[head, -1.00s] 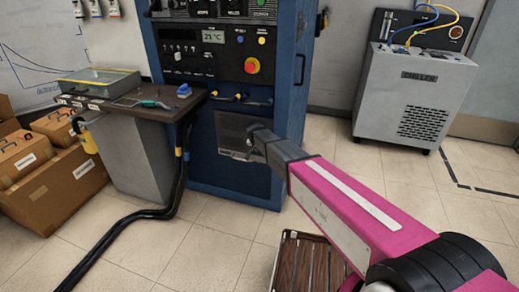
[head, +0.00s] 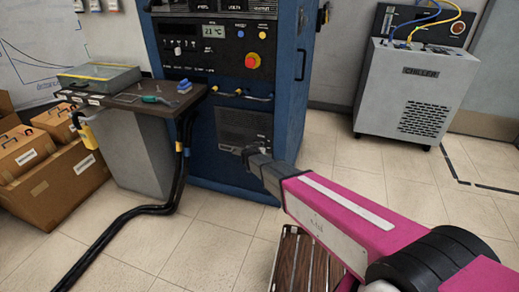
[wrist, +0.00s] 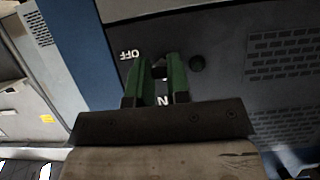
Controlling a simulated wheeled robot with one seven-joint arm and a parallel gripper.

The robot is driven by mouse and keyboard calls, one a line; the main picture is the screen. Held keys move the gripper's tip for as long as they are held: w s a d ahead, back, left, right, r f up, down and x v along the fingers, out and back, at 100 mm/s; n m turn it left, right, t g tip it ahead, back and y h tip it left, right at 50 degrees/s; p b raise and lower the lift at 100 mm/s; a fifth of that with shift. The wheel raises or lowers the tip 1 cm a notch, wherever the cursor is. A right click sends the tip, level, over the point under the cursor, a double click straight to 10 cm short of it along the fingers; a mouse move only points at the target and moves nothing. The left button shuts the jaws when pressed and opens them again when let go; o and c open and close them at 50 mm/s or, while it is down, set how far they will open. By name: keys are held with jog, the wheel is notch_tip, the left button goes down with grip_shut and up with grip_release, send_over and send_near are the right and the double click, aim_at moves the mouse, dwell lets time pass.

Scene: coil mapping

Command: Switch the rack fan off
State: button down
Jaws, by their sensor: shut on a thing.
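The rack fan panel (head: 236,122) is the grey plate low on the blue rack's front. In the wrist view it appears upside down, with a white OFF label (wrist: 130,55). An ON label (wrist: 163,100) is mostly hidden between the fingers. My gripper (wrist: 160,62) has green fingers on both sides of a small light-coloured fan switch (wrist: 159,70) and is shut on it. The exact tilt of the switch is hard to tell. In the head view my gripper (head: 250,158) is at the lower right part of the panel and hides the switch.
The blue rack (head: 290,110) carries a red emergency button (head: 253,60) above. A side table (head: 125,98) with tools stands at left, cardboard boxes (head: 55,185) beyond it. Black cables (head: 130,220) lie on the floor. A chiller (head: 415,95) stands at right, with clear floor between.

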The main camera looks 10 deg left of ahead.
jog(key=shift+f+t, duration=0.25)
jog(key=shift+t, duration=0.25)
dwell(0.3)
jog(key=c, duration=1.1)
grip_release()
jog(key=v, duration=1)
jog(key=shift+s+a+f, duration=0.1)
jog(key=shift+s, duration=0.3)
